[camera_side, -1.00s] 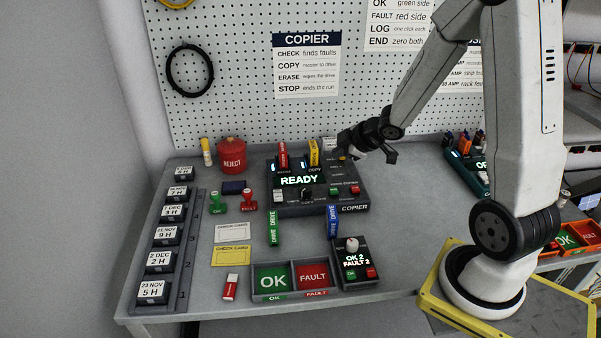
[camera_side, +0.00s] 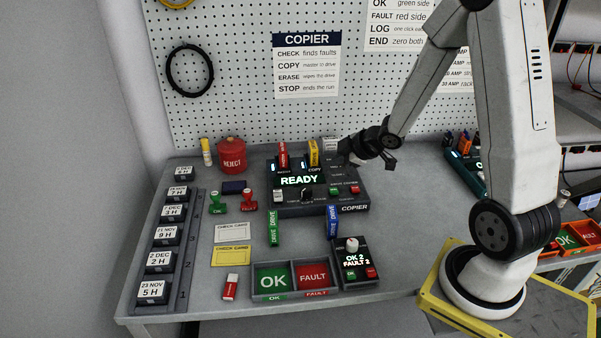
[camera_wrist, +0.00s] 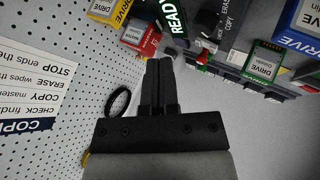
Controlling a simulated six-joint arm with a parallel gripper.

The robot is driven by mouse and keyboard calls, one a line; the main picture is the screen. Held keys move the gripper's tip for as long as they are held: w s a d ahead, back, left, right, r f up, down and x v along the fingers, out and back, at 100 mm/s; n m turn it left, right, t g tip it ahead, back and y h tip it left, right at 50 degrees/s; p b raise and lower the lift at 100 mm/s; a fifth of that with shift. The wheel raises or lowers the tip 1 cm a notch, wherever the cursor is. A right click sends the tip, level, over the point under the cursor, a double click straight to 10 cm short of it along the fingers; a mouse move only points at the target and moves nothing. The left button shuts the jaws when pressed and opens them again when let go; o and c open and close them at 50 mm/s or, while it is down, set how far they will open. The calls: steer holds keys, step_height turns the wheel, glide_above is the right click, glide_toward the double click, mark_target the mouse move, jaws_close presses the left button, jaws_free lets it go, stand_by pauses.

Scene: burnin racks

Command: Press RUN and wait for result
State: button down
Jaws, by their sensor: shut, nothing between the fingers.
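The black copier (camera_side: 290,208) sits on the grey bench with a lit display (camera_side: 299,181) reading READY. A green button (camera_side: 334,190) and a red button (camera_side: 354,190) sit at its front right; their labels are too small to read for certain. A red drive (camera_side: 283,155) and a yellow drive (camera_side: 313,152) stand upright in its back.
Green and blue drives (camera_side: 332,221) lie before the copier. An OK/FAULT tray (camera_side: 281,297) and a counter box (camera_side: 356,262) reading OK 2, FAULT 2 stand at the front. A red reject bin (camera_side: 231,155) is at back left, and a dated rack (camera_side: 172,262) lines the left edge.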

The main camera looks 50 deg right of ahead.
mark_target(330, 187)
steer(key=shift+f, duration=3.3)
steer(key=shift+f, duration=0.9)
stand_by(0.8)
steer(key=shift+r, duration=0.9)
steer(key=shift+r, duration=0.1)
steer(key=shift+r, duration=2.4)
